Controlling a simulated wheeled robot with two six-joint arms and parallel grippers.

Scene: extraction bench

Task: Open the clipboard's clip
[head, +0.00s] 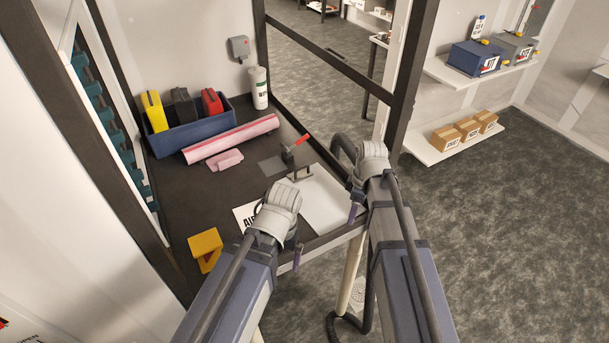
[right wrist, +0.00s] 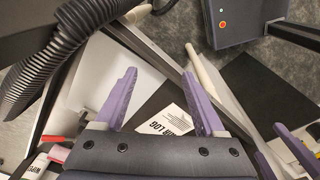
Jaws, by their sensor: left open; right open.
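A white flat board or sheet (head: 324,203) lies on the dark bench, and I take it for the clipboard. A small dark clip-like piece (head: 300,174) stands at its far left edge; I cannot tell its state. A sheet printed with "LOG" (right wrist: 176,120) lies near it and also shows in the head view (head: 243,216), partly hidden by my left gripper. My left gripper (head: 296,250) is open and empty above the bench's front edge. My right gripper (right wrist: 159,75) is open and empty, above the board's right side in the head view (head: 354,205).
A toggle clamp with a red handle (head: 302,140) stands just behind the board. A dark frame post (head: 409,80) rises at the right.

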